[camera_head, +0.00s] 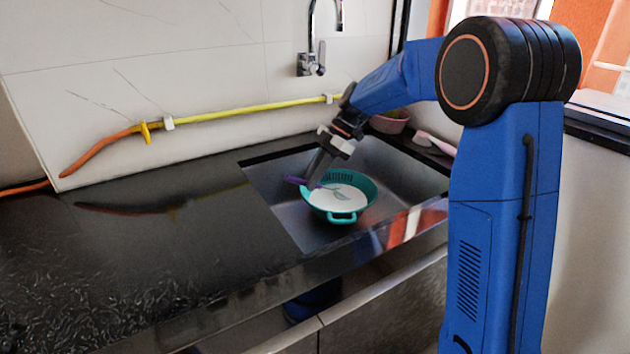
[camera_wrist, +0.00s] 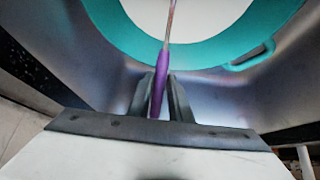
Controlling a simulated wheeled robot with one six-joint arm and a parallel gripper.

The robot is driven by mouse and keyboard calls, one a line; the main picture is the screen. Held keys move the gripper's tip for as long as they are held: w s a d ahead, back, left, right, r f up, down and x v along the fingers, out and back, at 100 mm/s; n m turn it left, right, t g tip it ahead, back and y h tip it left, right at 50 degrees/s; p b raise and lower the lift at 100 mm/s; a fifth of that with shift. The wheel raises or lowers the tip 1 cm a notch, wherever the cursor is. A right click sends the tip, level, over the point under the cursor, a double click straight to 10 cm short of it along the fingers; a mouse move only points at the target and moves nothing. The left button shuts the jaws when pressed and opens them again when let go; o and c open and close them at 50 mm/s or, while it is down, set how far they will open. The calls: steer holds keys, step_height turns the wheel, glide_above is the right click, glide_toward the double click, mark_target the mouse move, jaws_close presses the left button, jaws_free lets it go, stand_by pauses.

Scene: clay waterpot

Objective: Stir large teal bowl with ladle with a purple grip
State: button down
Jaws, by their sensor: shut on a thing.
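The large teal bowl (camera_head: 341,216) sits in the sink, with white contents and a handle at its front. Its teal rim also shows at the top of the wrist view (camera_wrist: 190,58). My gripper (camera_head: 312,182) reaches down into the sink at the bowl's left side. It is shut on the purple grip of the ladle (camera_wrist: 162,85), which stands between the two fingers in the wrist view. The ladle's pale shaft runs from the grip over the bowl's white inside. In the head view the ladle's head appears within the bowl; whether it touches the contents I cannot tell.
The steel sink (camera_head: 285,205) surrounds the bowl, with walls close by. A pink container (camera_head: 391,122) stands behind the sink, and a pale pink item (camera_head: 436,143) lies at right. A tap (camera_head: 312,62) is above. The dark counter (camera_head: 150,240) at left is largely clear.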

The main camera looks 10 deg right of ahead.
mark_target(293, 180)
steer(key=shift+w+a, duration=0.55)
steer(key=shift+s+a, duration=0.3)
steer(key=shift+a, duration=0.45)
steer(key=shift+s+a, duration=0.35)
steer(key=shift+a, duration=0.35)
steer(key=shift+s+a, duration=0.3)
steer(key=shift+a, duration=0.45)
steer(key=shift+s+r+t+h, duration=0.4)
steer(key=shift+r+h, duration=0.3)
steer(key=shift+h, duration=0.4)
steer(key=shift+s+r+t+h, duration=0.4)
steer(key=shift+r+h, duration=0.35)
steer(key=shift+h, duration=0.35)
steer(key=shift+s+r+t+h, duration=0.3)
steer(key=shift+s+r+h, duration=0.3)
steer(key=shift+h, duration=0.5)
steer(key=shift+w+r, duration=0.1)
